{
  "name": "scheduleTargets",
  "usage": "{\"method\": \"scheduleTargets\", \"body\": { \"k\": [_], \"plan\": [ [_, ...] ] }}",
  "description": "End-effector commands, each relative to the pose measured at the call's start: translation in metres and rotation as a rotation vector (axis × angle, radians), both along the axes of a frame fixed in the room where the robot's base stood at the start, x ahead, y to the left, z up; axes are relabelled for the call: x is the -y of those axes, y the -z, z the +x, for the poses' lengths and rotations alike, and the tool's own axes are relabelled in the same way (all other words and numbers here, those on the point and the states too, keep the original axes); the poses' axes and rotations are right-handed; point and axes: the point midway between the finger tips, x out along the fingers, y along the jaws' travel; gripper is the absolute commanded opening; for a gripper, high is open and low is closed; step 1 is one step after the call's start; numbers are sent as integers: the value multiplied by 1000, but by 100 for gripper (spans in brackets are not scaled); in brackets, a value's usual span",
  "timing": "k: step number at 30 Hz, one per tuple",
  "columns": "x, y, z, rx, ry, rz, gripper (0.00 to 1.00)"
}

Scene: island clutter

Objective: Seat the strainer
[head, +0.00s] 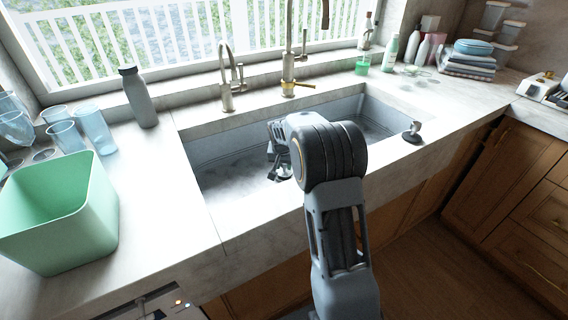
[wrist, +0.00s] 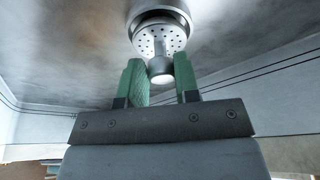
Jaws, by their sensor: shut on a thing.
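The strainer (wrist: 160,38) is a round metal disc with small holes and a central post ending in a knob, seen in the wrist view. My gripper (wrist: 161,78) has its two green-padded fingers on either side of the knob and is shut on it. The metal drain ring (wrist: 138,18) shows around and behind the strainer. The strainer is at the ring, but I cannot tell whether it sits fully down. In the head view my gripper (head: 279,165) reaches down into the grey sink basin (head: 222,155); my arm hides part of the basin, and the strainer cannot be made out there.
Two faucets (head: 228,88) (head: 289,70) stand behind the basin. A small dark-and-chrome piece (head: 412,132) stands on the right rim. A green tub (head: 62,225), glasses (head: 93,128) and a grey bottle (head: 138,97) stand left. Bottles and folded cloths (head: 468,66) are back right.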

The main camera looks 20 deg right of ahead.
Motion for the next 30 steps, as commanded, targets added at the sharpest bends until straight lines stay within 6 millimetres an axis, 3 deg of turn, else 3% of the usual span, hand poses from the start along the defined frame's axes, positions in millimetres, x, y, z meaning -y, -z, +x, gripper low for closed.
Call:
{"method": "scheduleTargets", "body": {
  "k": [15, 16, 25, 30],
  "plan": [
    [0, 14, 0, 0, 0, 0, 0],
    [0, 14, 0, 0, 0, 0, 30],
    [0, 13, 0, 0, 0, 0, 59],
    [0, 13, 0, 0, 0, 0, 59]
  ]
}}
